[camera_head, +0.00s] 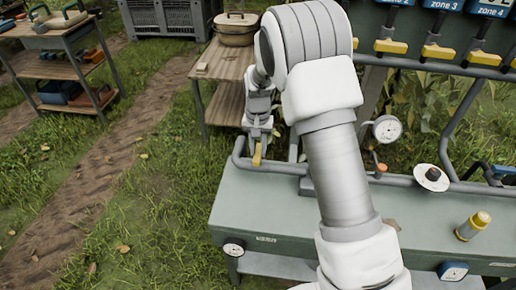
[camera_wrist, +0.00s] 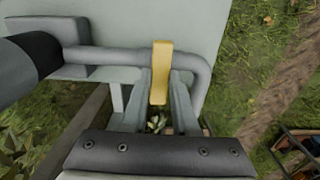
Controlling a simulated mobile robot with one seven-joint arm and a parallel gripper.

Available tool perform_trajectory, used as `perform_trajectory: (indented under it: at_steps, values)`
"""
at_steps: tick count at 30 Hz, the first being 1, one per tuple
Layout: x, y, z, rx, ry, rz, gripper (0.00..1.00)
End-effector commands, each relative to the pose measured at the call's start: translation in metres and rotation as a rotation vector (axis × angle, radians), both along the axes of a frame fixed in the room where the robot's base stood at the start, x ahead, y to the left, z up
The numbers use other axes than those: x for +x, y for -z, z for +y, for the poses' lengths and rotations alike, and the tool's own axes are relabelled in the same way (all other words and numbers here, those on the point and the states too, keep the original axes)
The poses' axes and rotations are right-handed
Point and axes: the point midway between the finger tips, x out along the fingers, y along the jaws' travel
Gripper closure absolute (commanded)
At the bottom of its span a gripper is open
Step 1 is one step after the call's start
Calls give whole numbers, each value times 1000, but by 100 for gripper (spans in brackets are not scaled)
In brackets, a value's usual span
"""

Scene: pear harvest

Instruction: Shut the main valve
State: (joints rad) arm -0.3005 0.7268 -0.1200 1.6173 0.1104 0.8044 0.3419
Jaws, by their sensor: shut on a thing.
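The main valve's lever appears to be the yellow handle (camera_head: 257,155) at the left end of the grey pipe on the green bench; no label on it is readable. In the wrist view the yellow lever (camera_wrist: 161,72) lies across the grey pipe (camera_wrist: 115,57), roughly at right angles to it. My gripper (camera_head: 258,140) is at this lever, pointing down. In the wrist view my gripper's fingers (camera_wrist: 163,84) are shut on the lever, one on each side. The valve body under the lever is hidden.
A panel with several yellow zone valve handles (camera_head: 391,46) stands at the back right. A wooden table with a pot (camera_head: 236,28) stands behind. Grass lies left.

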Motion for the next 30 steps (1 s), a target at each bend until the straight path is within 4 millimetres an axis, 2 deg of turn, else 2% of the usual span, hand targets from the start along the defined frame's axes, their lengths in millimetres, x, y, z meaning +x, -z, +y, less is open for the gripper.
perform_trajectory:
  at_steps: [6,7,11,12,23,26,30]
  values:
    - [1,-1,0,1,3,-2,100]
    - [1,-1,0,1,3,-2,69]
    - [1,-1,0,1,2,-1,46]
    - [0,-1,0,1,1,-1,43]
    - [1,-6,0,1,0,-2,43]
    - [1,-20,0,1,0,-4,43]
    - [1,-51,0,1,0,-5,43]
